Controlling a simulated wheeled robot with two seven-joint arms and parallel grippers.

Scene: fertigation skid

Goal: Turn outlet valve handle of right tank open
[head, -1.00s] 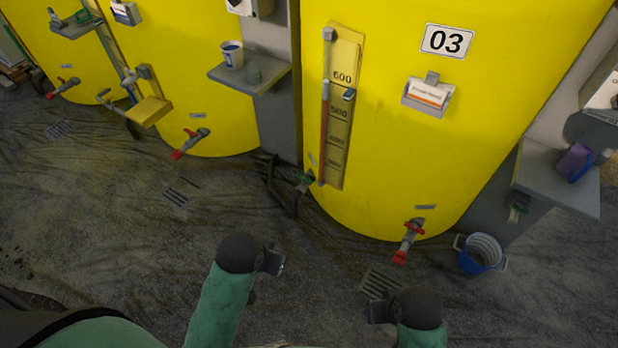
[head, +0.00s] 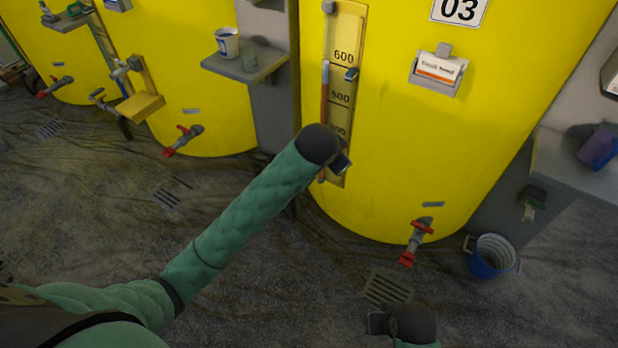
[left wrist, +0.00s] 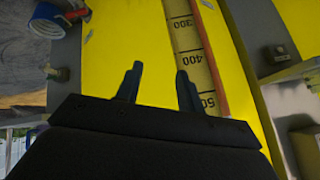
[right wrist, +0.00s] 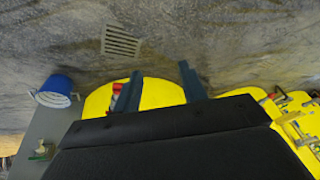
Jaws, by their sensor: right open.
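The right tank (head: 400,150) is a large yellow tank labelled 03. Its outlet valve (head: 420,240) sticks out low on the front, with a red handle (head: 424,227) crosswise on the grey pipe and a red end below. My left gripper (head: 343,165) is raised in front of the tank's level gauge, up and left of the valve. In the left wrist view its fingers (left wrist: 160,80) are apart and empty. My right gripper (head: 378,323) is low, below the valve and apart from it. Its fingers (right wrist: 158,82) are open and empty in the right wrist view, with red partly hidden behind one finger.
A blue bucket (head: 488,262) stands right of the valve. A floor drain grate (head: 386,288) lies below it. A grey shelf (head: 570,165) juts out at the right, and another shelf (head: 245,68) holds a cup at the left. Floor in front is mostly clear.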

